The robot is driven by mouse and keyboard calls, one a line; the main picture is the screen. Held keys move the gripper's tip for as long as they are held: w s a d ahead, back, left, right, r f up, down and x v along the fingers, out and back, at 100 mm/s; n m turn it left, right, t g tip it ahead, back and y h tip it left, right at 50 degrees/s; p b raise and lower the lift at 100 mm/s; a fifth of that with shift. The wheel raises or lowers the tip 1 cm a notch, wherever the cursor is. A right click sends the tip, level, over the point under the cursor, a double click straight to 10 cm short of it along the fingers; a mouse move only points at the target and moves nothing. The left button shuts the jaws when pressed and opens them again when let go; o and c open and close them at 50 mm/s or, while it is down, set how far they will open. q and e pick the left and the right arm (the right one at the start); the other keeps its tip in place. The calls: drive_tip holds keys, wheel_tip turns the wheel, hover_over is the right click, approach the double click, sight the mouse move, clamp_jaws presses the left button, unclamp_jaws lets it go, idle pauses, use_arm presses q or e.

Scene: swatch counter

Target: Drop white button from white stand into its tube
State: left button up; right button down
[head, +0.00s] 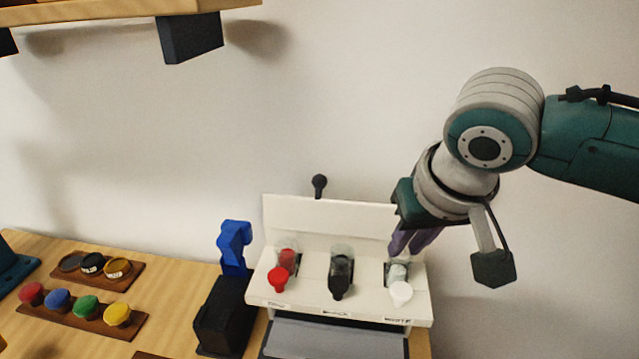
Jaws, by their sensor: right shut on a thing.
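The white dispenser (355,218) stands on the wooden counter with three clear tubes. The right tube (397,272), above the label that reads white, has pale contents and a white round piece (401,293) at its front. My right gripper (400,250) comes in from the upper right with its fingers pointing down just over the top of that tube. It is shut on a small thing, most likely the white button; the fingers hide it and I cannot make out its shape. A white stand cannot be made out apart from the dispenser. My left gripper is not in view.
Beside the right tube stand the black tube (342,265) and red tube (288,260). A blue and black device (228,305) stands left of the dispenser. Wooden boards with coloured buttons (85,306) lie further left. A shelf (110,12) overhangs the upper left.

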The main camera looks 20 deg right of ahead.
drive_tip(key=c, duration=0.7)
unclamp_jaws()
drive_tip(key=v, duration=1)
drive_tip(key=shift+p, duration=0.35)
drive_tip(key=shift+a, duration=0.1)
drive_tip(key=s+a+f+n+y, duration=0.2)
drive_tip(key=s+a+f+n, duration=0.25)
drive_tip(key=s+a, duration=0.25)
drive_tip(key=s+d+f, duration=0.2)
drive_tip(key=s+f, duration=0.1)
drive_tip(key=s, duration=0.6)
wheel_tip(320, 180, up, 30)
drive_tip(key=p, duration=2.9)
drive_tip(key=shift+n+g+h+p, duration=0.3)
drive_tip(key=shift+n+g, duration=0.1)
drive_tip(key=shift+n, duration=0.05)
